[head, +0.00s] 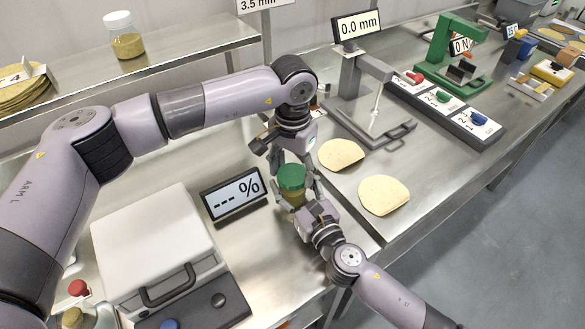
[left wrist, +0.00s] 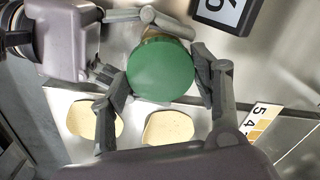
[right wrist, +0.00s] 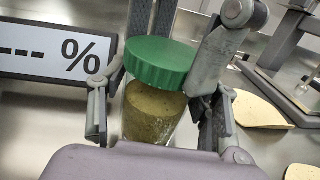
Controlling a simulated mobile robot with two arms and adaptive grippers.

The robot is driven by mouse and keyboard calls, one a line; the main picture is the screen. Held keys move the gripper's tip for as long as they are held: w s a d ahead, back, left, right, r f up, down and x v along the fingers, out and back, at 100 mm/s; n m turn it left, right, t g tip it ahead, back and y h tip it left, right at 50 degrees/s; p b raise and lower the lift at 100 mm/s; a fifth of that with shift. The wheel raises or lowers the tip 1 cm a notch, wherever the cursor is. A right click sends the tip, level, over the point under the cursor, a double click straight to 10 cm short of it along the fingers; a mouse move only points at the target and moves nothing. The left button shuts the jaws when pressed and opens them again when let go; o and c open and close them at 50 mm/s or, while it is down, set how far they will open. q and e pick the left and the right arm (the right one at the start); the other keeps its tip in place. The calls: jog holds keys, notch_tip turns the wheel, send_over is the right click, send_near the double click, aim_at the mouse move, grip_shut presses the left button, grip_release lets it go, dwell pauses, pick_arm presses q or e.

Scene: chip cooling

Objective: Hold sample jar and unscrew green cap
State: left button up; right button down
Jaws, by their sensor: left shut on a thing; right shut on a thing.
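The sample jar (right wrist: 152,112) is clear with greenish-brown contents and stands upright above the bench. The green cap (right wrist: 160,62) is at its top; it looks slightly tilted against the jar, and I cannot tell if its thread is still engaged. My left gripper (head: 288,166) comes from above with its fingers closed around the cap; the cap also fills the middle of the left wrist view (left wrist: 161,70). My right gripper (head: 297,197) is shut around the jar body from the lower right. Fingers hide part of the jar's sides.
A "--- %" display (head: 234,193) stands just left of the jar. Two round chips (head: 384,195) lie on the bench to the right, near its front edge (head: 420,226). A white lidded device (head: 155,245) is at the lower left. A gauge stand (head: 350,75) is behind.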

pick_arm(q)
jog(key=c, duration=0.4)
jog(key=o, duration=1.3)
notch_tip(320, 180, up, 8)
jog(key=shift+f, duration=0.1)
jog(key=shift+c, duration=0.3)
jog(key=shift+f, duration=3.95)
jog(key=shift+c, duration=0.4)
